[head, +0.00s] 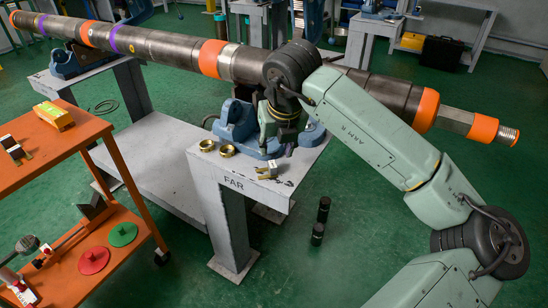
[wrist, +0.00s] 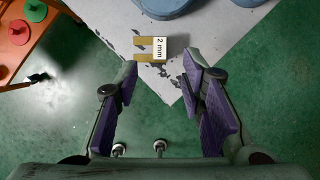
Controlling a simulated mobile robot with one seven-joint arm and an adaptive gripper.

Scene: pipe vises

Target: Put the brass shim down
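The brass shim (wrist: 152,48) is a small two-pronged brass piece with a white "2 mm" label. It lies flat on the grey-white top of the FAR stand (wrist: 225,32), close to its corner. In the head view the shim (head: 267,171) shows near the stand's front right edge, below my wrist. My gripper (wrist: 160,72) is open, with its purple-padded fingers spread wide and nothing between them. The shim lies just beyond the fingertips in the wrist view, apart from both fingers. In the head view my fingers are hard to make out against the blue vise.
The blue vise (head: 238,122) and two brass rings (head: 227,150) share the stand top. The long pipe (head: 170,47) runs above it. An orange cart (head: 45,150) stands at left, bearing a yellow block (head: 54,116). Two black cylinders (head: 317,234) stand on the floor.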

